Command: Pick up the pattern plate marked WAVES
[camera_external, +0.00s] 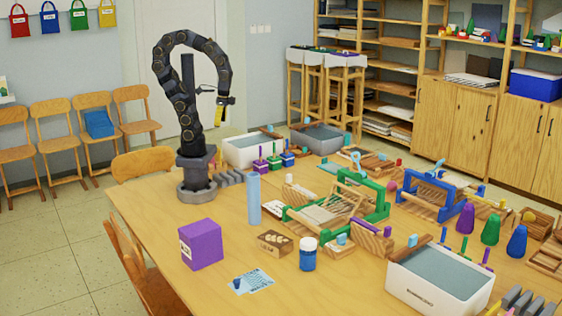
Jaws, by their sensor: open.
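My gripper (224,104) hangs from the curled black arm, high above the back left of the table and away from everything on it. It is open and looks empty. No label reading WAVES is legible in this view, so I cannot tell which thing is that pattern plate. A light blue card (250,281) with a dark blue figure and small unreadable print lies flat near the table's front edge. A small wooden block (275,243) with pale marks stands behind it.
The front left is mostly clear; the right side is crowded.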

